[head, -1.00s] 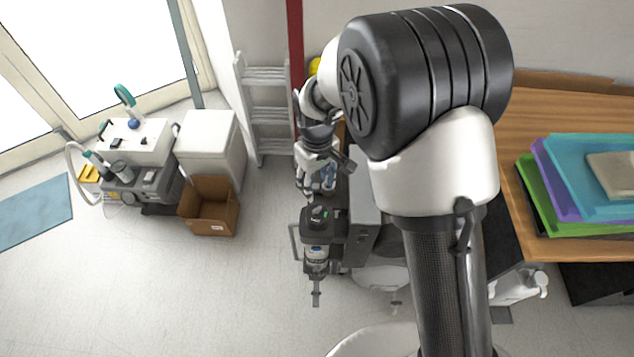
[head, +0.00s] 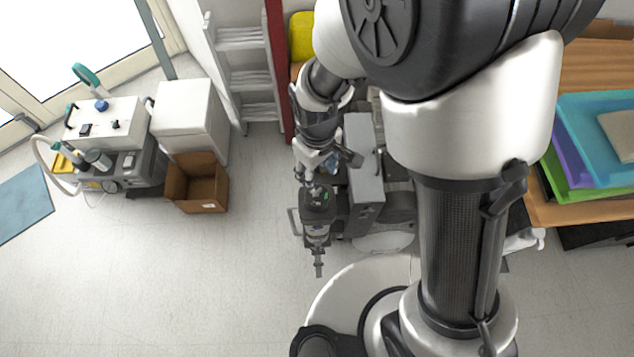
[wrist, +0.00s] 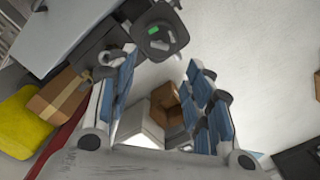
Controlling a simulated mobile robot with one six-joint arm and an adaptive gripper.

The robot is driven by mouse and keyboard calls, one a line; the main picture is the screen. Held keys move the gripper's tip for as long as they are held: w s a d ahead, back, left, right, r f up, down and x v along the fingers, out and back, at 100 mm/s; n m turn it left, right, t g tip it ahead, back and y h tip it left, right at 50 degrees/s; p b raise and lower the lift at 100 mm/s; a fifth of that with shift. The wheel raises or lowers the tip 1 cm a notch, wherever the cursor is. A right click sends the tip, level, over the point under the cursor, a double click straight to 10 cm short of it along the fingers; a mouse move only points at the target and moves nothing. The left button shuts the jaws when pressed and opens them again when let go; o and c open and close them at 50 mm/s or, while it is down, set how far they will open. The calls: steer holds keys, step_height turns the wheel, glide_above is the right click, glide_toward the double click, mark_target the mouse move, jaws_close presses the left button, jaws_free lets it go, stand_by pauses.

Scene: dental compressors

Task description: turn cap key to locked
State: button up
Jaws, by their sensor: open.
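A black housing (head: 318,203) with a small green mark tops the compressor's front unit in the head view. It also shows at the top of the wrist view (wrist: 176,24), with a light grey bar beside the green mark. That bar looks like the cap key (wrist: 158,44), but I cannot read its position. My gripper (head: 311,178) is just above and behind the housing in the head view. In the wrist view my gripper (wrist: 162,75) has its blue-padded fingers spread, with nothing held between them. The housing lies beyond the fingertips; I cannot tell whether anything touches.
A grey cabinet (head: 365,165) stands close to the right of the housing. A ladder (head: 245,75) leans behind on the left. An open cardboard box (head: 198,185) and a white dental cart (head: 105,130) stand to the left. The floor between the box and compressor is clear.

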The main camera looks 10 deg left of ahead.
mark_target(317, 191)
step_height(317, 191, down, 11)
steer(key=b, duration=0.3)
steer(key=shift+r, duration=0.2)
steer(key=shift+c, duration=0.6)
jaws_close()
